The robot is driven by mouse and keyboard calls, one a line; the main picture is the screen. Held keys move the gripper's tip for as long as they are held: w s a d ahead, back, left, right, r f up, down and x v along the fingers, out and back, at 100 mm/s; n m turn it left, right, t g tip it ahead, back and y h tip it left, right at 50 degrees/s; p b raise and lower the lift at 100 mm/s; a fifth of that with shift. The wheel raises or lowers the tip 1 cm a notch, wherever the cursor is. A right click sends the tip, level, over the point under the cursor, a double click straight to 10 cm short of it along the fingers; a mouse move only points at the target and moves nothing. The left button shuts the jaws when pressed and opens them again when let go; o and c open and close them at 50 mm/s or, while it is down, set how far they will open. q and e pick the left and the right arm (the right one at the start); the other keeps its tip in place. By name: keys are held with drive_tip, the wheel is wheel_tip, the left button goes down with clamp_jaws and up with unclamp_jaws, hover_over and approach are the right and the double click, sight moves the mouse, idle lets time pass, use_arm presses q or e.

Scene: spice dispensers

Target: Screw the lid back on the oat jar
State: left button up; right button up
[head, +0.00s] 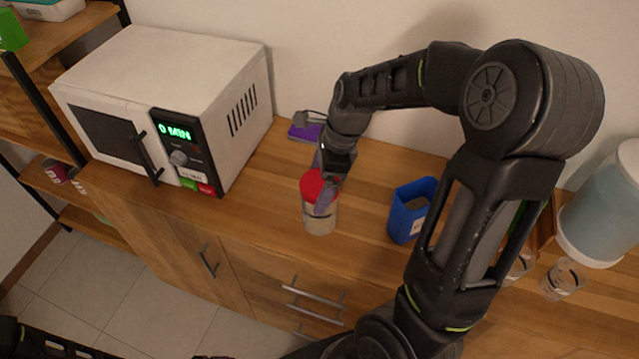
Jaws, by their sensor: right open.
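The oat jar (320,221) stands upright on the wooden counter, a clear jar with pale contents. Its red lid (314,185) sits on top of the jar; I cannot tell whether it is threaded on. My right gripper (325,192) points down at the lid from above, with a finger beside the lid's right side. It is open, and the far finger is hard to see. At the lower left, part of my left arm shows, but its gripper is not in view.
A white microwave (165,95) stands left of the jar. A blue container (411,212) is to the right, with clear glasses (561,280) and a large pale dispenser (606,205) further right. A purple object (305,132) lies behind. Counter in front of the jar is clear.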

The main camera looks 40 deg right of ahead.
idle(0.3)
drive_tip(key=n, duration=0.2)
drive_tip(key=shift+n+g, duration=0.4)
drive_tip(key=n, duration=0.3)
drive_tip(key=n+g, duration=0.1)
drive_tip(key=n, duration=0.2)
drive_tip(key=shift+g, duration=0.3)
drive_tip(key=n+g+p, duration=0.1)
drive_tip(key=n, duration=0.3)
drive_tip(key=n+g+h, duration=0.1)
drive_tip(key=n, duration=0.4)
drive_tip(key=shift+n+p, duration=0.3)
drive_tip(key=shift+p, duration=0.05)
